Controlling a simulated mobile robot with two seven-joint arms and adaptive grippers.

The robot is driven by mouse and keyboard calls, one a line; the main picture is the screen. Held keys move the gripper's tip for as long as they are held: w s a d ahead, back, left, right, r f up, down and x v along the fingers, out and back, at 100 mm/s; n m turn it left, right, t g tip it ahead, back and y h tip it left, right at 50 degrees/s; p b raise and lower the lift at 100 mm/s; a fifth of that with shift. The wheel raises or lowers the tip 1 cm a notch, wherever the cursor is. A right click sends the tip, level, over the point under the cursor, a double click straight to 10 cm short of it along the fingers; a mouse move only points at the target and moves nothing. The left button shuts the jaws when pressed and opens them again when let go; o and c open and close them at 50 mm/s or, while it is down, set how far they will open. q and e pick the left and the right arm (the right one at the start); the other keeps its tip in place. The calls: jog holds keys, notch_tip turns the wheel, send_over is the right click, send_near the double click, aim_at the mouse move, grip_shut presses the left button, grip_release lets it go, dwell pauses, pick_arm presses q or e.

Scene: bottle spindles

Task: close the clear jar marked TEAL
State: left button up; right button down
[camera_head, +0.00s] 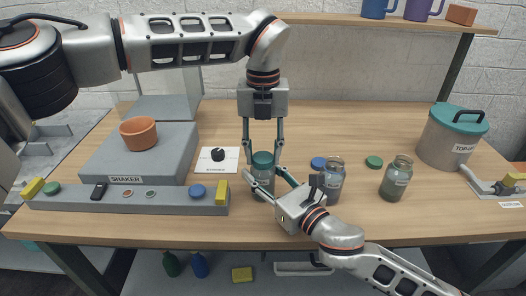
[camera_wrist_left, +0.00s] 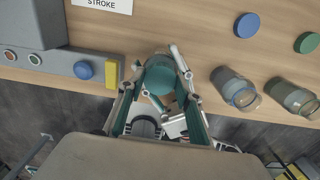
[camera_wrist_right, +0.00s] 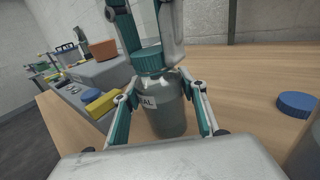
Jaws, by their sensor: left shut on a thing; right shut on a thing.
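The clear jar (camera_head: 261,184) stands upright near the table's front edge; its label, partly hidden, reads "AL" in the right wrist view (camera_wrist_right: 165,112). A teal lid (camera_head: 263,158) sits at its mouth; it also shows in the left wrist view (camera_wrist_left: 160,77) and the right wrist view (camera_wrist_right: 147,60). Whether its thread is engaged I cannot tell. My left gripper (camera_head: 262,157) points down from above, shut on the lid. My right gripper (camera_head: 264,178) comes from the front right, shut on the jar's body.
Two open jars (camera_head: 333,182) (camera_head: 396,180) stand to the right, with a blue lid (camera_head: 318,163) and a green lid (camera_head: 374,162) near them. A grey shaker (camera_head: 140,155) and its control bar lie left. A grey bin (camera_head: 450,138) stands far right.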

pick_arm(q)
jog(key=m, duration=1.2)
jog(key=o, duration=1.2)
jog(key=shift+r, duration=2.25)
